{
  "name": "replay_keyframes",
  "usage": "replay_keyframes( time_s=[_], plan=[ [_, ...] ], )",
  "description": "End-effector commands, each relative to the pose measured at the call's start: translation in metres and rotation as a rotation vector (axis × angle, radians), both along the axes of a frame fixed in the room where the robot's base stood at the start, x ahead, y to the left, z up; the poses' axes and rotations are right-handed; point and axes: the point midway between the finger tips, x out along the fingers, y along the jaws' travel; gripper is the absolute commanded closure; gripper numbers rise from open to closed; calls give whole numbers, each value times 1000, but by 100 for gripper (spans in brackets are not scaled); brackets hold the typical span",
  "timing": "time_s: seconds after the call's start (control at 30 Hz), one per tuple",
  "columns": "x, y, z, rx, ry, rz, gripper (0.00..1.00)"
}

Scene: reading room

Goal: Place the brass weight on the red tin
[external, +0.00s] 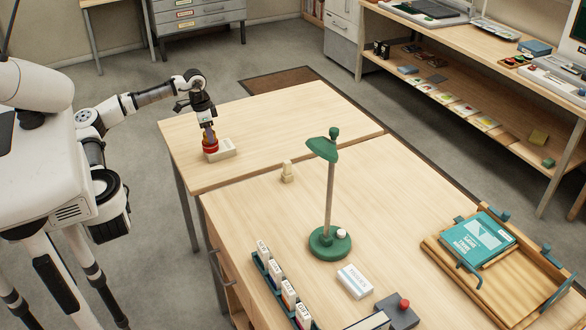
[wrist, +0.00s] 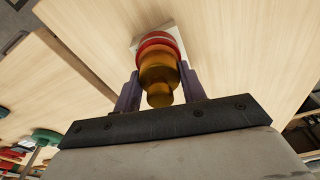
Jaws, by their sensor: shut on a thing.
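My gripper (external: 209,136) is upright and low over the far table, near its left end. It is shut on the brass weight (wrist: 158,72), a gold stepped piece with a knob, which shows between the two fingers in the wrist view. The red tin (external: 211,152) is directly below the weight; its red rim also shows in the wrist view (wrist: 157,38). The weight looks in line with the tin and very close to it. I cannot tell whether they touch. The weight and fingers hide much of the tin's top.
A white box (external: 226,152) lies right against or under the tin. A small beige figure (external: 287,172) and a green lamp (external: 330,242) stand on the nearer table. A wooden tray (external: 510,282) with a teal book lies at right. The far table's right part is clear.

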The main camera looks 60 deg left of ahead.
Motion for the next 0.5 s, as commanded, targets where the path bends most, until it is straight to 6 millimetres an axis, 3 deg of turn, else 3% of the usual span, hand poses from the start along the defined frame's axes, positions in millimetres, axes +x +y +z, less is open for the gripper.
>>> replay_keyframes(
  time_s=[0.1,0.13,0.2,0.3,0.5],
  plan=[
    [0,0,-2,-1,-2,0,100],
    [0,0,-3,-1,0,0,58],
    [0,0,-3,0,0,0,49],
    [0,0,-3,0,0,0,37],
    [0,0,-3,0,0,0,37]
  ],
)
